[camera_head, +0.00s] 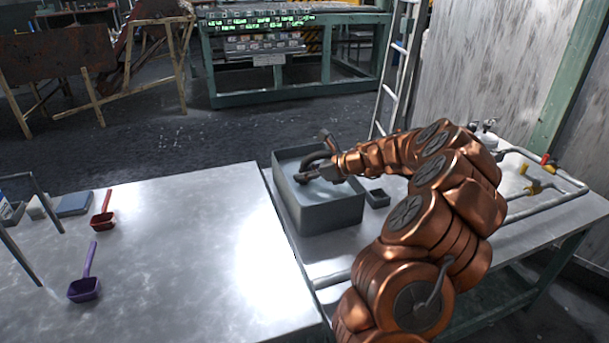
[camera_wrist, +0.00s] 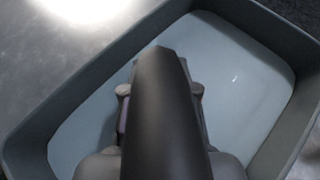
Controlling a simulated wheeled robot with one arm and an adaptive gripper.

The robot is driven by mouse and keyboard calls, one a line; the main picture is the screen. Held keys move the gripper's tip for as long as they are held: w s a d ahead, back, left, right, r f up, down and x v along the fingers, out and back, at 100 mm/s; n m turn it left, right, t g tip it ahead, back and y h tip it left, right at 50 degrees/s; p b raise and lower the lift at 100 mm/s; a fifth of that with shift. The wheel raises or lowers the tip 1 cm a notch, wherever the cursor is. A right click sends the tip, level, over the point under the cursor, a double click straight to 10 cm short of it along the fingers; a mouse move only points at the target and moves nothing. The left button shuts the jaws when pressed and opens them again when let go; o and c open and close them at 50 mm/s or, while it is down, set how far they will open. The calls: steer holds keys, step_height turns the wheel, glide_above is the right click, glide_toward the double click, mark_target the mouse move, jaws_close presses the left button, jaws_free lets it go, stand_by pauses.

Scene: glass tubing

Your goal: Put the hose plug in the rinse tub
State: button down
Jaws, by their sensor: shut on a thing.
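The rinse tub (camera_head: 333,213) is a grey, open rectangular tub with pale blue-grey water or floor inside. In the wrist view its rim (camera_wrist: 75,88) surrounds my gripper. My gripper (camera_head: 303,176) reaches in from the right over the tub's opening, with its dark fingers pointing to the left. In the wrist view one broad dark finger (camera_wrist: 165,110) covers the middle. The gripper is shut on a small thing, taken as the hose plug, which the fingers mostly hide. I cannot tell whether it touches the tub's bottom.
A small dark square box (camera_head: 377,198) stands right of the tub. Pipes with a red and yellow valve (camera_head: 540,175) lie at the far right. On the left bench are a red scoop (camera_head: 103,218), a purple scoop (camera_head: 84,289) and a blue-grey block (camera_head: 74,204). The bench middle is clear.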

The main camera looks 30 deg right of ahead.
steer(key=c, duration=0.9)
jaws_free()
steer(key=shift+f, duration=0.15)
steer(key=shift+s+d+r, duration=0.15)
steer(key=shift+s+r, duration=0.1)
steer(key=shift+r, duration=0.1)
steer(key=p+v, duration=0.2)
steer(key=v, duration=0.9)
steer(key=shift+s+d, duration=0.1)
steer(key=shift+d, duration=0.05)
